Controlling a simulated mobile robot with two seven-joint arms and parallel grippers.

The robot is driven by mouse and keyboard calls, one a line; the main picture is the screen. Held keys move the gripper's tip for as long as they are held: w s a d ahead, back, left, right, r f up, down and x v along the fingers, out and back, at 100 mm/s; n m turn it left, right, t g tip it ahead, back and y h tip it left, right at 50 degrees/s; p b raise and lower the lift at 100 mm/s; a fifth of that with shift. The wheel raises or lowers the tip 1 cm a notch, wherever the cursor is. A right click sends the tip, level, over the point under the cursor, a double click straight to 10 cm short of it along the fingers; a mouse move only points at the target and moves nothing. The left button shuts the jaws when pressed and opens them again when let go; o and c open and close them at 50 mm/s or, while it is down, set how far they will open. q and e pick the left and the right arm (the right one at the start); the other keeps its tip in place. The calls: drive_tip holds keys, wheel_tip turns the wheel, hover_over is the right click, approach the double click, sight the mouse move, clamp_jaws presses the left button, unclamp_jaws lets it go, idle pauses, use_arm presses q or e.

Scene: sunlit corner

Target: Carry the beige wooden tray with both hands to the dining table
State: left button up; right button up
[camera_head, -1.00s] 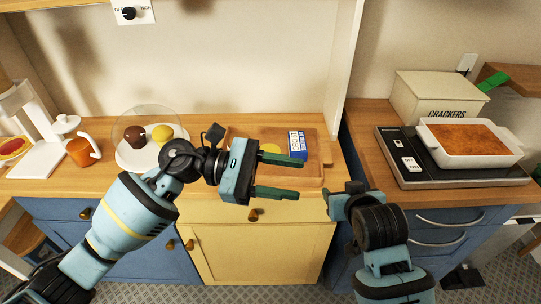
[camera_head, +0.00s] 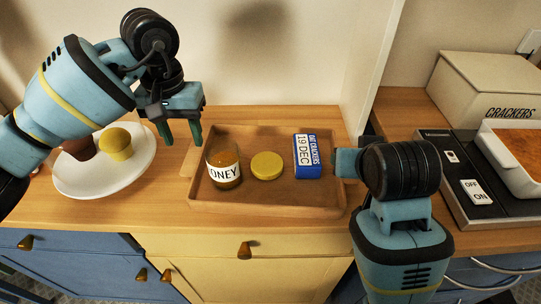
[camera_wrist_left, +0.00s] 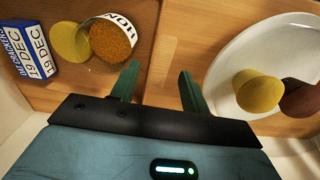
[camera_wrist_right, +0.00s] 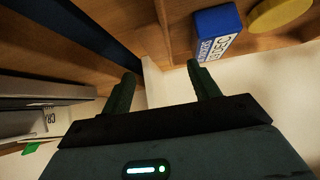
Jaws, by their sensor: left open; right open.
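The beige wooden tray (camera_head: 268,200) lies on the wooden counter. It holds an open honey jar (camera_head: 224,166), a yellow round lid (camera_head: 267,165) and a blue-and-white cracker box (camera_head: 306,157). My left gripper (camera_head: 182,138) is open and empty, fingers pointing down just beyond the tray's left end. In the left wrist view (camera_wrist_left: 158,80) the tray's end handle (camera_wrist_left: 166,58) shows between its fingers; contact cannot be told. My right gripper (camera_head: 345,163) is open at the tray's right end, its fingers mostly hidden in the head view. The dining table is not in view.
To the right are a black warming plate (camera_head: 457,190), a white baking dish (camera_head: 510,165) and a crackers bin (camera_head: 488,85). A wall rises behind.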

sight(191, 165)
use_arm(q)
drive_tip(key=shift+w+a+f, duration=0.1)
drive_tip(key=shift+a+f, duration=0.05)
drive_tip(key=shift+f, duration=0.3)
use_arm(e)
drive_tip(key=shift+f, duration=0.45)
use_arm(q)
drive_tip(key=shift+w, duration=0.1)
use_arm(e)
drive_tip(key=shift+w, duration=0.1)
use_arm(q)
drive_tip(key=shift+r, duration=0.1)
drive_tip(key=shift+f, duration=3.9)
use_arm(e)
drive_tip(key=shift+x, duration=3.85)
use_arm(q)
drive_tip(key=shift+c, duration=0.4)
use_arm(e)
drive_tip(key=shift+c, duration=0.3)
use_arm(q)
clamp_jaws()
use_arm(e)
drive_tip(key=c, duration=1)
clamp_jaws()
